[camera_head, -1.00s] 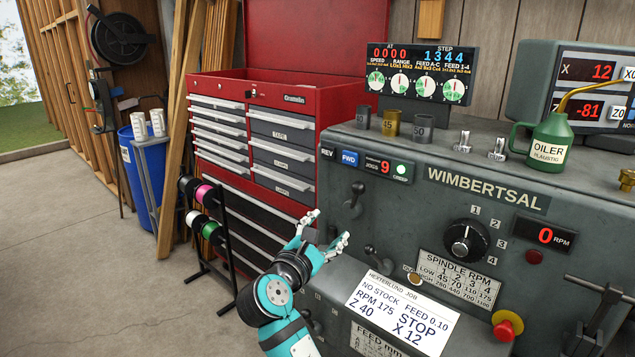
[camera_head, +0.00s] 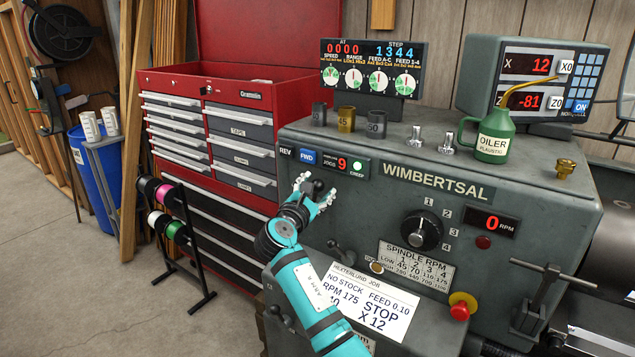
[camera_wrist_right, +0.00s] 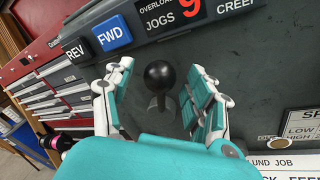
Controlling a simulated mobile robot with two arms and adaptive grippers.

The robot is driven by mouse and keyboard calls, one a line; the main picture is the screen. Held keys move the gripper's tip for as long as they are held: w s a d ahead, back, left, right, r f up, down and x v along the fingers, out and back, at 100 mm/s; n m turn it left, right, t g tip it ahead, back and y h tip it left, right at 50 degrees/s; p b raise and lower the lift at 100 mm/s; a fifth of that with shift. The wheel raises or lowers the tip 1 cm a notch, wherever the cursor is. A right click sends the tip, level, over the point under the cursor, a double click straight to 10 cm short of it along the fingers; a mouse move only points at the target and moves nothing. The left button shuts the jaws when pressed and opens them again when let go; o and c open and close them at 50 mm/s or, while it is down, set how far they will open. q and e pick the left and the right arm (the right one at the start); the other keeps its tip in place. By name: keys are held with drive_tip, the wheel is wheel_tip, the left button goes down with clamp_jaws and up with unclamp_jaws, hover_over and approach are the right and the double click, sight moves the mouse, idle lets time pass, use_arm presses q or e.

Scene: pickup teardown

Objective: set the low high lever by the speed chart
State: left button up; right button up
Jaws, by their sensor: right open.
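A dark ball-knobbed lever (camera_head: 319,186) stands out from the lathe front below the REV and FWD buttons. My right gripper (camera_head: 316,191) is open around its knob. In the right wrist view, the black knob (camera_wrist_right: 160,75) sits between the two spread fingers, with visible gaps on both sides. A second dark lever (camera_head: 341,252) stands lower, left of the spindle RPM chart (camera_head: 414,266), which has LOW and HIGH rows. I cannot tell which lever is the low high one. The job card (camera_head: 368,306) reads RPM 175. My left gripper is out of view.
The speed dial (camera_head: 421,231) marked 1 to 4 and a red-and-yellow stop button (camera_head: 462,305) are to the right. The green oiler (camera_head: 493,136) stands on top. A red tool chest (camera_head: 215,130) and spool rack (camera_head: 190,250) are left.

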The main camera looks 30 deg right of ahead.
drive_tip(key=shift+w+d, duration=0.45)
drive_tip(key=shift+d, duration=0.15)
clamp_jaws()
drive_tip(key=shift+f, duration=0.1)
drive_tip(key=shift+w+f, duration=0.1)
